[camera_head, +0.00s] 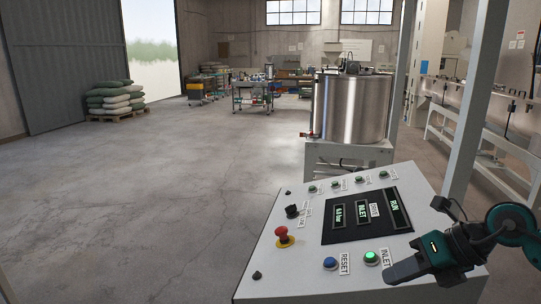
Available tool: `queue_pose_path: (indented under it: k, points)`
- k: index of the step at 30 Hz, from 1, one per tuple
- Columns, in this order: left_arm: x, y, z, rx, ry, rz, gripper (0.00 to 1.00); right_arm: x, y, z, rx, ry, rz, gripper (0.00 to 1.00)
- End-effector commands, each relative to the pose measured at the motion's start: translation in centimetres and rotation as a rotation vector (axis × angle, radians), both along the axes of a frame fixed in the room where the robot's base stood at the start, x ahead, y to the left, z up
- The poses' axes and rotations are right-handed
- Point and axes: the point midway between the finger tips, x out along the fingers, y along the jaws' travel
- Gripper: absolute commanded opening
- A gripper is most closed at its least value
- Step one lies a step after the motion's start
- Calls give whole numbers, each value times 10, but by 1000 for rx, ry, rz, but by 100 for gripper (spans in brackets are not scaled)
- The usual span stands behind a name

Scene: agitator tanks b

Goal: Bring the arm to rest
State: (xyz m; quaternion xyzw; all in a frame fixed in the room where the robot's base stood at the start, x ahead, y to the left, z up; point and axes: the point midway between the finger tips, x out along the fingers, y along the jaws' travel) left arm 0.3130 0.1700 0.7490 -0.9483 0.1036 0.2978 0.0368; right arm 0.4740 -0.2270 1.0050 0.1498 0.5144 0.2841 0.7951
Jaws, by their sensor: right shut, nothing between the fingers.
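My right gripper (391,275) is at the lower right, shut and empty, just right of and below the lit green INLET button (371,258) on the control panel (290,262). I cannot tell whether its tip touches the panel face. My right arm comes in from the right edge. The panel's dark display (367,216) reads RUN at its right side and INLET in the middle. A blue RESET button (330,264) and a red emergency stop knob (281,233) are to the left. My left gripper does not show.
A steel tank (350,108) stands on a frame behind the panel. A pale post (480,100) rises right of the panel, close to my right arm. Stacked sacks (115,97) lie on a pallet at the far left. The floor left of the panel is clear.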

Motion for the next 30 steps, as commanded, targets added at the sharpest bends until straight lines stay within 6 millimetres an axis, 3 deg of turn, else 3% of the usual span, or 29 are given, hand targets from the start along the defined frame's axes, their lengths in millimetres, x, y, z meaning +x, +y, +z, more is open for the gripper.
queue_pose_path:
  k: [1, 6, 10, 14, 17, 19, 24, 27, 30]
  points:
    - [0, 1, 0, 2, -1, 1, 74, -8, 25, -7, 115, 25, 18, 0]
    - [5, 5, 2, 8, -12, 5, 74, -27, 95, -6, 573, 110, -20, 0]
    - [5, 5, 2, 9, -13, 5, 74, -32, 121, 0, 981, 221, -197, 0]
    - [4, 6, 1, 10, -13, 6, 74, -26, 113, -17, 1335, 363, -512, 0]
    - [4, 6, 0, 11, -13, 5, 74, -27, 92, -54, 1538, 494, -830, 0]
    - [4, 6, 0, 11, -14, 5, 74, -37, 75, -93, 1636, 598, -1084, 0]
    - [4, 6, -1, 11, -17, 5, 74, -91, 51, -192, 1709, 851, -1659, 0]
    - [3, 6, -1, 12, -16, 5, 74, -124, 48, -229, 1687, 961, -1878, 0]
    - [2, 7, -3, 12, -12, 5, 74, -148, 48, -249, 1662, 1034, -2010, 0]
